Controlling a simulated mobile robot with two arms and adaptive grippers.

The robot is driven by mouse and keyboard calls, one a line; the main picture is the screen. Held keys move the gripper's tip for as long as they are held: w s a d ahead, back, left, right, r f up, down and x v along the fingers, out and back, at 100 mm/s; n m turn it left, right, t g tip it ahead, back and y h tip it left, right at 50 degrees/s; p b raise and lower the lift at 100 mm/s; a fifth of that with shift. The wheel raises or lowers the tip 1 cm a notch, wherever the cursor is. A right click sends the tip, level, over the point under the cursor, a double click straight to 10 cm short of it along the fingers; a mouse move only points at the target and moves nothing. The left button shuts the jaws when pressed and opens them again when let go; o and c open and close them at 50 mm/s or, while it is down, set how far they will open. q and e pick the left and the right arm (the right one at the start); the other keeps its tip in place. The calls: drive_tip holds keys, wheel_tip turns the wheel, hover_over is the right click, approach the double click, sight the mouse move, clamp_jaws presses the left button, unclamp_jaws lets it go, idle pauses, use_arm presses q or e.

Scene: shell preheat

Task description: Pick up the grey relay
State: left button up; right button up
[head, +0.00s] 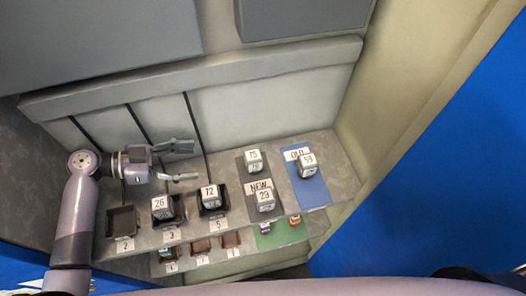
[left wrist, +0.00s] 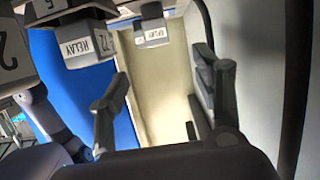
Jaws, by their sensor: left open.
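Several grey-white cube relays with numbered faces stand on the grey shelf. In the head view they are 26 (head: 160,206), 72 (head: 210,196), 75 (head: 254,160), 29 (head: 264,200) and 59 (head: 307,165). Relays 26 and 72 sit in dark trays; 29 is by the NEW sign and 59 is on the blue mat. My left gripper (head: 190,162) is open and empty, behind and above 26 and 72. In the left wrist view, a block marked RELAY 72 (left wrist: 88,48) is left of the open fingers (left wrist: 156,85); another relay (left wrist: 152,34) lies farther ahead. My right gripper is not visible.
An empty dark tray (head: 121,220) marked 2 stands at the shelf's left end. The blue mat (head: 310,190) with the OLD sign is at the right. A lower shelf holds several brown items (head: 201,245) and a green mat (head: 283,234). A grey panel (head: 250,100) rises behind the shelf.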

use_arm(q)
approach(253, 159)
drive_tip(key=w+d+f, duration=0.1)
drive_tip(key=w+d+f+p, duration=0.1)
drive_tip(key=d, duration=0.1)
drive_tip(key=shift+f, duration=0.35)
drive_tip(key=shift+x, duration=0.85)
drive_tip(key=x, duration=0.5)
drive_tip(key=shift+d+p, duration=0.15)
drive_tip(key=shift+p, duration=0.25)
drive_tip(key=shift+s, duration=0.1)
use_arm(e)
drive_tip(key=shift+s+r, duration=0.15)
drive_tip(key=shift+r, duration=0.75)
use_arm(q)
drive_tip(key=shift+c, duration=0.4)
drive_tip(key=shift+c, duration=0.6)
drive_tip(key=c, duration=1.1)
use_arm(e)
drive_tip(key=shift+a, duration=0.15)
